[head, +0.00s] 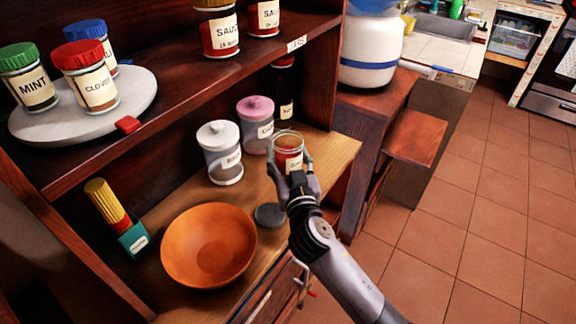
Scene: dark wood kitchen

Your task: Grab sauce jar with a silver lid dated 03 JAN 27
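My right gripper (291,164) has its fingers around a small glass jar (288,146) with red contents and a pale label, at the right end of the wooden counter. The label's text is too small to read. The jar's top looks pale and glassy, and I cannot tell if a lid is on it. Two jars with "SAUCE" labels stand on the upper shelf: one (220,36) has a brownish lid, the other (264,18) is cut off at the top. Their dates are not legible. My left gripper is not in view.
A dark round disc (269,215) and an orange bowl (209,246) lie on the counter (335,156). White-lidded (220,153) and pink-lidded (256,124) jars stand behind. Spice jars sit on a round tray (140,92) on the upper shelf. Open tiled floor (460,220) is at right.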

